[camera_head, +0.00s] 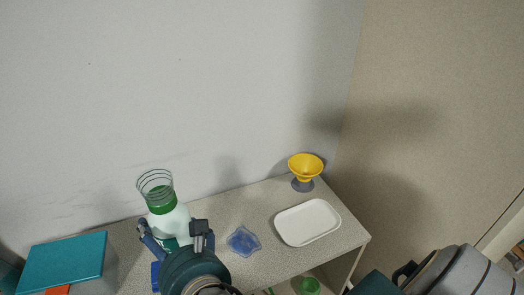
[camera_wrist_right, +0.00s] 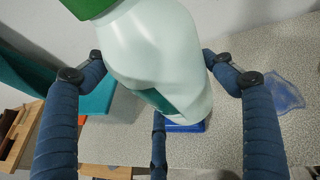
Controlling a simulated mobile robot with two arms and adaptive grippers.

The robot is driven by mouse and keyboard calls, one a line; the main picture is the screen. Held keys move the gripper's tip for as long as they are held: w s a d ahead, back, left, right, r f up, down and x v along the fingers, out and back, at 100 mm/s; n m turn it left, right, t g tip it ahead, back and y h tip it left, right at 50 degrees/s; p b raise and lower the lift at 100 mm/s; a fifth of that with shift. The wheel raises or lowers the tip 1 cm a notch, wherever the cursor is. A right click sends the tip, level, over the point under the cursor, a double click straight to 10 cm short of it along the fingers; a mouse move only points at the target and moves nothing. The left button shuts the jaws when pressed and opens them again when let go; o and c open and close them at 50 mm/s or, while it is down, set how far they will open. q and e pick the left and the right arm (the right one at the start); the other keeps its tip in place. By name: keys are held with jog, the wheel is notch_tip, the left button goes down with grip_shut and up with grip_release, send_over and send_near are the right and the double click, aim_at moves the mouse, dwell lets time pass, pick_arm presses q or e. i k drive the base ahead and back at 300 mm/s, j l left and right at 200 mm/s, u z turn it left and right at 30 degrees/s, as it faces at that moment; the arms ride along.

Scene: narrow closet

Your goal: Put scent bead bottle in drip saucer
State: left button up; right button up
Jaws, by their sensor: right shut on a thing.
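The scent bead bottle, pale with a green cap, is at lower left in the head view (camera_head: 168,222); it fills the middle of the right wrist view (camera_wrist_right: 160,55). My right gripper (camera_head: 171,232) is shut on it, with blue padded fingers on both sides (camera_wrist_right: 155,70). I cannot tell whether its base touches the shelf. A shallow white rectangular dish (camera_head: 308,222), which looks like the drip saucer, lies empty on the shelf, right of the bottle and apart from it. My left gripper is not in view.
A translucent blue piece (camera_head: 243,241) lies between bottle and dish. A yellow funnel-shaped cup (camera_head: 305,166) stands behind the dish. Dark wire rings (camera_head: 155,182) show above the bottle cap. A teal box (camera_head: 66,262) is at left. The wall is close behind the speckled top (camera_head: 262,204).

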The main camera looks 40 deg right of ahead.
aim_at(307, 224)
jog(key=j+z, duration=0.2)
jog(key=z, duration=0.15)
jog(key=k+j+z, duration=0.15)
jog(key=z, duration=0.25)
jog(key=k+j+z, duration=0.1)
jog(key=z, duration=0.25)
